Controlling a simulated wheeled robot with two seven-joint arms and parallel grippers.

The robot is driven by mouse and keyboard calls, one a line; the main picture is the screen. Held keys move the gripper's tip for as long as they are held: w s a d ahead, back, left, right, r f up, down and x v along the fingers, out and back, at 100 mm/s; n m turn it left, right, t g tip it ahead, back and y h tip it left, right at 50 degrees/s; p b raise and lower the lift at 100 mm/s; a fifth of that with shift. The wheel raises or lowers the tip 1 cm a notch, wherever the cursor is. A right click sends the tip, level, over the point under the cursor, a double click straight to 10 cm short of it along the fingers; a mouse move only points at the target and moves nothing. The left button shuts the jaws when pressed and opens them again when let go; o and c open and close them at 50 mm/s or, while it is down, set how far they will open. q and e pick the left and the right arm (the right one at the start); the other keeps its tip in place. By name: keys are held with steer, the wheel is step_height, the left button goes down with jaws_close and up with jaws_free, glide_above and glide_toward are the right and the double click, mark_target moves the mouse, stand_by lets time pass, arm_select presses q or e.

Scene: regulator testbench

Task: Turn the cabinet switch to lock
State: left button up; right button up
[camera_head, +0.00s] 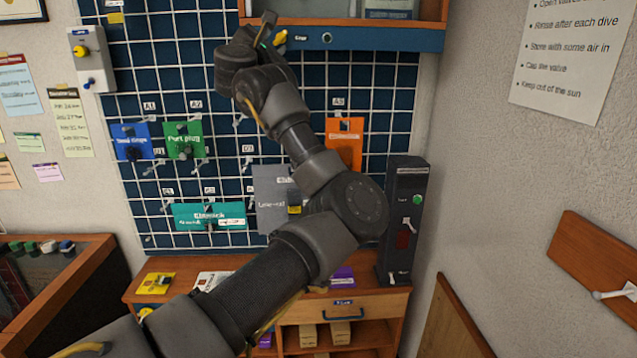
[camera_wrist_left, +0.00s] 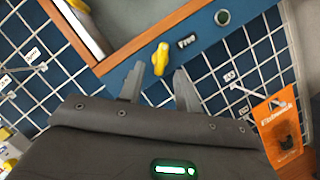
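The cabinet switch is a yellow knob (camera_head: 280,38) on the blue lower strip of the cabinet (camera_head: 390,39) at the top. In the left wrist view the yellow knob (camera_wrist_left: 160,59) sits just past and between the fingertips, seemingly not gripped. A label beside it reads like "Free". My left gripper (camera_head: 268,32) is close to the knob, to its left in the head view. Its two fingers (camera_wrist_left: 159,70) are spread apart in the left wrist view, with nothing held between them. My right gripper is not in view.
A round dark green-rimmed fitting (camera_head: 327,38) is on the same strip. Below is a wire grid wall with a blue card (camera_head: 131,141), green card (camera_head: 185,140) and orange card (camera_head: 344,145). A grey switch box (camera_head: 91,60) hangs left; a dark box (camera_head: 404,220) stands right.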

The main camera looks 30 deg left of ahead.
arm_select(q)
steer(key=v, duration=0.8)
steer(key=w+d+f+m+g+b, duration=0.1)
steer(key=w+f, duration=0.4)
steer(key=f, duration=0.6)
steer(key=w+d+f+m+g+b, duration=0.1)
steer(key=w+f+m+g, duration=0.2)
steer(key=f, duration=0.9)
steer(key=w+d+f+m+g+h, duration=0.1)
steer(key=w+f+m+g, duration=0.1)
steer(key=w+f+m, duration=0.5)
step_height(320, 180, down, 5)
steer(key=shift+w+d+f+b, duration=0.15)
steer(key=shift+w+b, duration=0.25)
steer(key=shift+w, duration=0.75)
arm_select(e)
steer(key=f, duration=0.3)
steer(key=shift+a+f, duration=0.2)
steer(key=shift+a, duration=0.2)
